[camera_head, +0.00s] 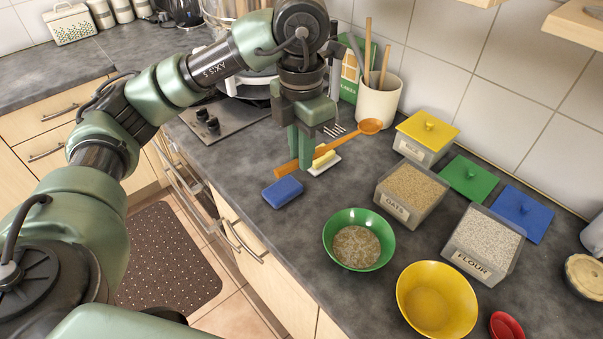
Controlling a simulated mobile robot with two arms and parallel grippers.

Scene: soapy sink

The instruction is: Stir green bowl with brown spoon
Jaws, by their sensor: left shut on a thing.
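The green bowl (330,223) stands upright on the dark counter near its front edge, with a brownish, grainy mix (356,246) in it. My left gripper (304,168) points down and is shut on the brown spoon (345,138). The spoon is held roughly level, its round head up to the right and its handle end down to the left. Gripper and spoon show behind the green bowl and apart from it. The spoon's height above the counter is hard to tell. My right gripper is not in view.
A blue sponge (283,191) and a yellow-white block (325,160) lie near the gripper. A yellow bowl (437,299), an oats box (410,190) and a flour box (484,242) stand right of the green bowl. A utensil crock (377,98) stands behind.

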